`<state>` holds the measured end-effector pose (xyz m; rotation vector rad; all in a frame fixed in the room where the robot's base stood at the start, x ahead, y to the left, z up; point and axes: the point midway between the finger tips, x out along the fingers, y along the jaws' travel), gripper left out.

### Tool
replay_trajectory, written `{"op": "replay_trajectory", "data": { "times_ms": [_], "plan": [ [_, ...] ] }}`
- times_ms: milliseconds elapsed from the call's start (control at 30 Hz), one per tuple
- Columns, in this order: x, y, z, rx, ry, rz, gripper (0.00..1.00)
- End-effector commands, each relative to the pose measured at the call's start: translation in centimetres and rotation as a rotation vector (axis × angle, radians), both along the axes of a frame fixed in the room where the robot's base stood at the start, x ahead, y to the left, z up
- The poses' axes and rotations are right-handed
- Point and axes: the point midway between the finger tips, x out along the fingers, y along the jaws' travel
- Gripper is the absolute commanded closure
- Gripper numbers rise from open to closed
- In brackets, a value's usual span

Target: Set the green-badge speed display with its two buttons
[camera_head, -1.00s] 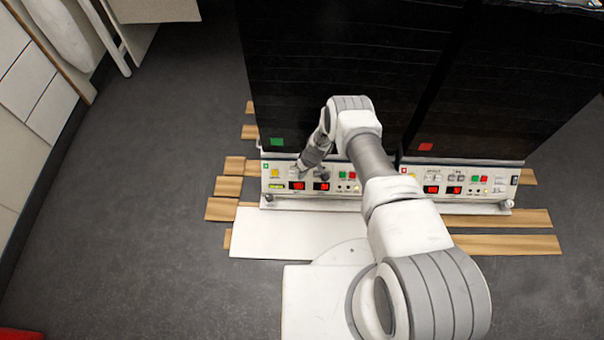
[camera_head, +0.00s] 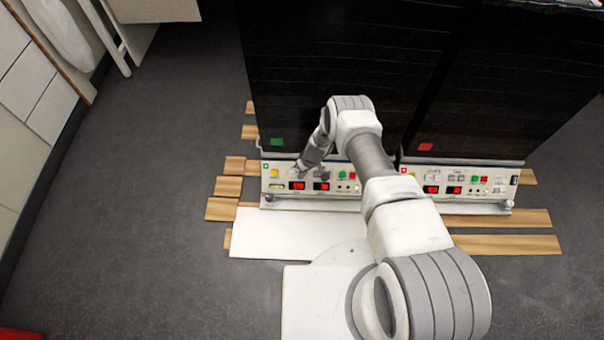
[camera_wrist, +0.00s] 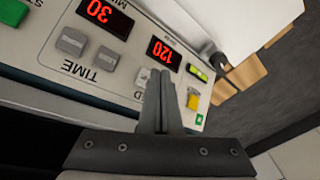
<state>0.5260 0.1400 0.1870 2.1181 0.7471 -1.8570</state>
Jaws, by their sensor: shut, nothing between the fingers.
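The green badge (camera_head: 277,142) is on the left black cabinet, above its control panel (camera_head: 270,198). A small green mark (camera_wrist: 199,119) also shows on the panel in the wrist view. The speed display (camera_wrist: 163,55) is red and appears upside down, reading 120. My gripper (camera_wrist: 160,75) is shut and empty, its tips in front of the speed buttons. One grey speed button (camera_wrist: 142,77) shows beside the fingers; the other is hidden behind them. Whether the tips touch a button I cannot tell. In the head view my gripper (camera_head: 299,168) is at the left panel.
The time display (camera_wrist: 106,17) reads 30, with two grey time buttons (camera_wrist: 88,50) beside it. A yellow switch (camera_wrist: 193,98) is close to the fingers. A similar panel with a red badge (camera_head: 425,147) stands to the right. Open floor (camera_head: 130,210) lies at the left.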

Motion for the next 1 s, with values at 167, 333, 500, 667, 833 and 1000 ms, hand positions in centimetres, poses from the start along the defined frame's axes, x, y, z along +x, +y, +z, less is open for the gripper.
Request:
{"op": "replay_trajectory", "data": {
  "times_ms": [167, 333, 500, 667, 833, 1000],
  "plan": [
    [0.0, 0.0, 0.0, 0.0, 0.0, 0.0, 1.0],
    [0.0, 0.0, 0.0, 0.0, 0.0, 0.0, 1.0],
    [0.0, 0.0, 0.0, 0.0, 0.0, 0.0, 1.0],
    [0.07, 0.0, -0.08, 0.0, 0.0, 0.0, 1.0],
    [0.49, -0.01, -0.43, 0.0, 0.0, 0.002, 1.0],
    [0.64, -0.03, -0.59, 0.0, 0.0, 0.0, 1.0]
  ]
}}
